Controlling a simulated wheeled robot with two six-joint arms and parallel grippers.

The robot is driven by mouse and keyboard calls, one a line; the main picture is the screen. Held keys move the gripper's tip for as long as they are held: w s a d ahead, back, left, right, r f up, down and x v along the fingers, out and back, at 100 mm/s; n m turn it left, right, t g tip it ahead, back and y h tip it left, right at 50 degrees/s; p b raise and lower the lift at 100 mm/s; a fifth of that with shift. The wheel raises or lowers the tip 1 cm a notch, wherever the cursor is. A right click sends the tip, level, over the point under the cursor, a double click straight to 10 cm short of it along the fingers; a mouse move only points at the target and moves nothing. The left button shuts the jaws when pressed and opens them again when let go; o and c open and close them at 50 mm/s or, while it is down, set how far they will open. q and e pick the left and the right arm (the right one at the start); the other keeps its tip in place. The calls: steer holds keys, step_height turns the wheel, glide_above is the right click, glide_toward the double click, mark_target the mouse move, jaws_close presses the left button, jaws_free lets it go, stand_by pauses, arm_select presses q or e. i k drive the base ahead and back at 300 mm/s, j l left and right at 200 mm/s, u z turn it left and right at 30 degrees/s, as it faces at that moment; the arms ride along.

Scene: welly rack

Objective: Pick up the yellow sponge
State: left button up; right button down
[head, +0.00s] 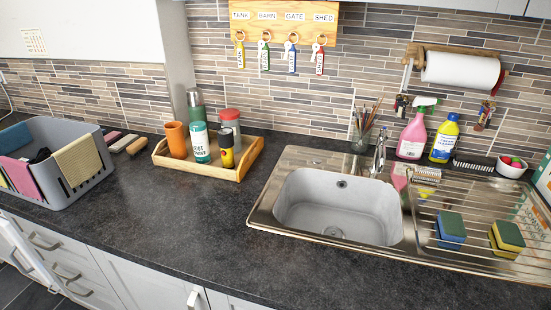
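The yellow sponge (507,241) sits on the wire rack over the sink's draining board, at the far right of the head view. It has a dark green top layer above a yellow body with a darker band. A blue sponge (451,230) with a similar green top sits just to its left, with a gap between them. Neither of my grippers shows in the head view, so nothing is seen touching either sponge.
The sink (338,205) is left of the sponges. A pink spray bottle (411,138), a yellow bottle (444,140) and a bowl (511,166) stand behind the draining board. A wooden tray (240,172) holds bottles and cups. A grey basket (75,190) stands left; the front counter is clear.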

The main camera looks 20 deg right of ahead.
mark_target(509, 236)
steer(key=z, duration=2.05)
